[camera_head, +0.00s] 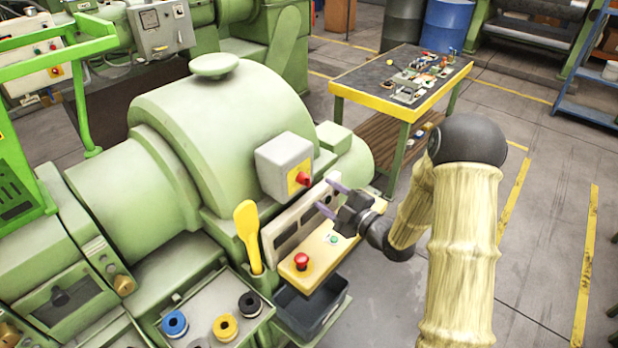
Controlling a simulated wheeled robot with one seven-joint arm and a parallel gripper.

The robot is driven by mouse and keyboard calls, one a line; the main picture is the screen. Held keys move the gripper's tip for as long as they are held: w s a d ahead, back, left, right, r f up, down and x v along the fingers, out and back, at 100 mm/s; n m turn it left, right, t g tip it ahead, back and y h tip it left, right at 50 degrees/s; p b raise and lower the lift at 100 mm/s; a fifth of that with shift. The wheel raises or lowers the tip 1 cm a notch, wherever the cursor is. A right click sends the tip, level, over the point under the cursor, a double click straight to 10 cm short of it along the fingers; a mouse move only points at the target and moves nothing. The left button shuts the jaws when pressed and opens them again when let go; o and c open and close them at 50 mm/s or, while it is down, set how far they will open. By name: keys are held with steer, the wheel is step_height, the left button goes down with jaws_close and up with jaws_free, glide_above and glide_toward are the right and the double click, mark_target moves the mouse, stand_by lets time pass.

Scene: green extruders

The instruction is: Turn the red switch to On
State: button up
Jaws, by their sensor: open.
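The red switch (304,179) is a rotary knob on a yellow plate, on the right face of a grey box (283,163) mounted on the green extruder (205,125). Its On or Off marking is too small to read. My gripper (329,197) is open and empty, with two purple-tipped fingers pointing left. In the picture it is below and to the right of the switch, apart from it, in front of the pale control panel. The arm comes in from the right.
A panel ledge (318,255) below my gripper carries a red mushroom button (301,261) and a green button (334,239). A yellow scoop (248,232) stands left of it. A dark bin (312,300) sits below. A yellow-edged workbench (393,101) stands behind; open floor lies right.

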mark_target(309, 183)
steer(key=p+x, duration=0.2)
steer(key=x, duration=0.5)
steer(key=shift+w+a, duration=0.1)
steer(key=shift+a, duration=0.1)
steer(key=c, duration=1)
